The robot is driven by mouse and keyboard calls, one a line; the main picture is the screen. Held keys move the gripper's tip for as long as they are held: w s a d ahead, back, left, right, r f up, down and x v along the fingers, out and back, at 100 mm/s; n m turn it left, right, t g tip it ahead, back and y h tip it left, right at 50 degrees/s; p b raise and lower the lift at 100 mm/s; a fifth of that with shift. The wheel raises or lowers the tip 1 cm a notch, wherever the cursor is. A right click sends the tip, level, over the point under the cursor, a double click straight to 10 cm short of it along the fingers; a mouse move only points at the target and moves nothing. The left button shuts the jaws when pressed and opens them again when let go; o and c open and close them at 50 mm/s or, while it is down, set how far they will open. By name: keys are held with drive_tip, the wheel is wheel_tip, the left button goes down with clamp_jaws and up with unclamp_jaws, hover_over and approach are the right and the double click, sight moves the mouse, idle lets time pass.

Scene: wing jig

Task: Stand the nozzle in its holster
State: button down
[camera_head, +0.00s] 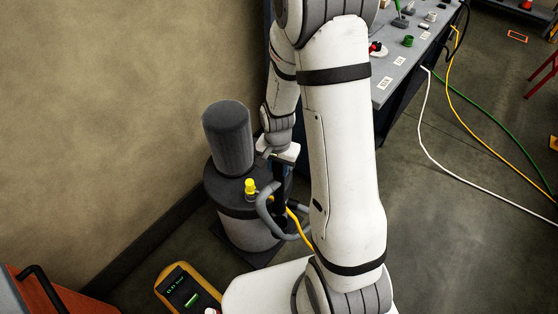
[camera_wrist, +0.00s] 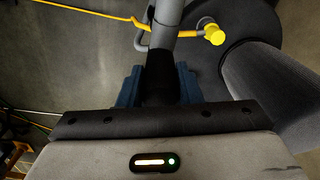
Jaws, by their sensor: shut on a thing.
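My gripper (camera_wrist: 158,84) has its blue fingers on either side of a black tube section, shut on the nozzle (camera_wrist: 161,68). A grey tube continues from the black section toward the top of the wrist view. In the head view my gripper (camera_head: 280,167) is low beside the right side of a grey canister machine (camera_head: 240,232). The dark nozzle (camera_head: 280,200) points down there, next to a grey hose loop. I cannot make out the holster clearly; whether the nozzle's lower end touches or sits in anything is hidden.
A dark upright cylinder (camera_head: 228,138) and a yellow-capped fitting (camera_head: 250,187) stand on the canister's top, close to my gripper. A yellow hose (camera_wrist: 85,10) runs away from it. The wall is to the left; a workbench (camera_head: 405,70) stands right, with open floor beyond.

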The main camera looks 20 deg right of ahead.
sight(279, 181)
drive_tip(key=shift+s+f, duration=0.25)
drive_tip(key=shift+s, duration=0.1)
drive_tip(key=shift+w+f+b, duration=0.1)
drive_tip(key=shift+f+b, duration=1.9)
drive_tip(key=shift+f, duration=1.15)
drive_tip(key=shift+f+b, duration=0.4)
drive_tip(key=shift+b, duration=0.15)
drive_tip(key=shift+f+b, duration=0.5)
drive_tip(key=shift+b, duration=0.05)
drive_tip(key=shift+f, duration=0.1)
